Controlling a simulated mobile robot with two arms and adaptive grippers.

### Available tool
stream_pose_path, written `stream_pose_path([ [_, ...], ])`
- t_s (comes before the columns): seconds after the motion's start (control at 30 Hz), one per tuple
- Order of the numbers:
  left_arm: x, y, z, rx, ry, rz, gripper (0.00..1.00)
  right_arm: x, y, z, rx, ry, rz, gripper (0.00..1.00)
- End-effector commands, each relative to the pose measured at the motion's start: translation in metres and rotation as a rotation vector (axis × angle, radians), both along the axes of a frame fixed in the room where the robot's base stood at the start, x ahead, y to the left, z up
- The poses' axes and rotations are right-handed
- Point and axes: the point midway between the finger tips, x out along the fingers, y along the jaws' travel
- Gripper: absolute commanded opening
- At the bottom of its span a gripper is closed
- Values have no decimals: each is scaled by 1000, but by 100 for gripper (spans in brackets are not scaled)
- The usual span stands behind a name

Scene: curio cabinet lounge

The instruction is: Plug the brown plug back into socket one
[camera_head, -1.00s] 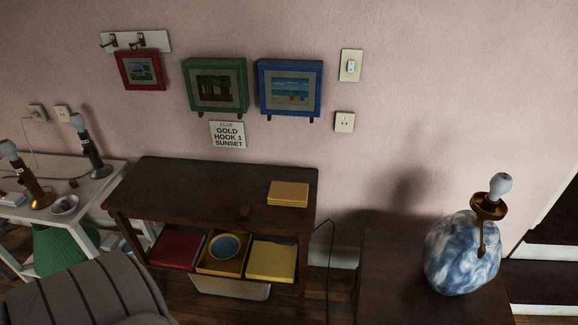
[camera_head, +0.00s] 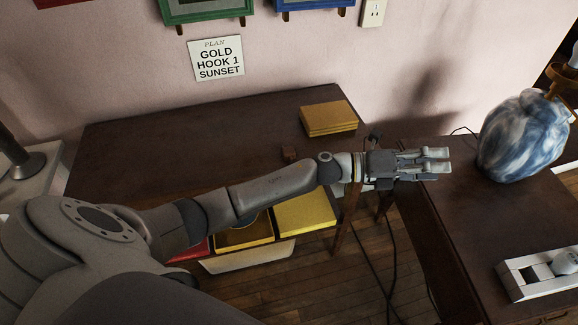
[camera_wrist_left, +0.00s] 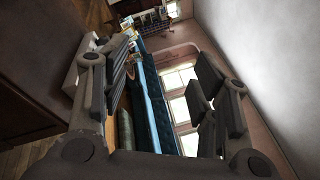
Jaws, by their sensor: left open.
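My left gripper (camera_head: 437,164) reaches across from the left in the head view, over the gap and the near left edge of the dark right-hand table (camera_head: 440,215). It is open, with nothing between its fingers; they also show apart in the left wrist view (camera_wrist_left: 165,75). A white strip (camera_head: 540,272) with dark and pale parts on top lies on that table at the lower right, apart from the gripper; its socket numbers cannot be read. My right gripper is out of view.
The blue-and-white lamp base (camera_head: 522,138) stands beyond the gripper on the right-hand table. A yellow box (camera_head: 328,118) lies on the console table (camera_head: 200,135). Dark cords (camera_head: 392,265) hang between the tables. A wall outlet (camera_head: 372,12) is above.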

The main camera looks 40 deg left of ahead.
Motion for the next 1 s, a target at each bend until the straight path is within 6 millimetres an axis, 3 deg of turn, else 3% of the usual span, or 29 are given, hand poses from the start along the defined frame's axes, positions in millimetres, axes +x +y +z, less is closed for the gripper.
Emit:
stream_pose_path([
  [0.03,-17,-15,17,129,-187,-123,55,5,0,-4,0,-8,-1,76],
  [0.1,-46,-29,26,308,-420,-292,55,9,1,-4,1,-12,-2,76],
  [0.17,-69,-30,23,472,-606,-434,55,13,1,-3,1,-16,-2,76],
  [0.27,-97,-12,3,754,-878,-666,55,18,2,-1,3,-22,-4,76],
  [0.37,-108,30,-21,1053,-1092,-901,55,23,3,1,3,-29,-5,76],
  [0.47,-106,91,-35,1356,-1224,-1132,55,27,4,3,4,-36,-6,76],
  [0.6,-98,180,-27,1726,-1254,-1413,55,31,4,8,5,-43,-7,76],
  [0.7,-96,228,-11,1913,-1207,-1559,55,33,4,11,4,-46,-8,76],
  [0.8,-97,259,3,2029,-1149,-1651,55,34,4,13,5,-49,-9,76],
  [0.87,-98,270,8,2067,-1121,-1685,55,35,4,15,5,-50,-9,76],
  [1.0,-96,284,0,2097,-1093,-1715,55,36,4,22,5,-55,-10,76],
])
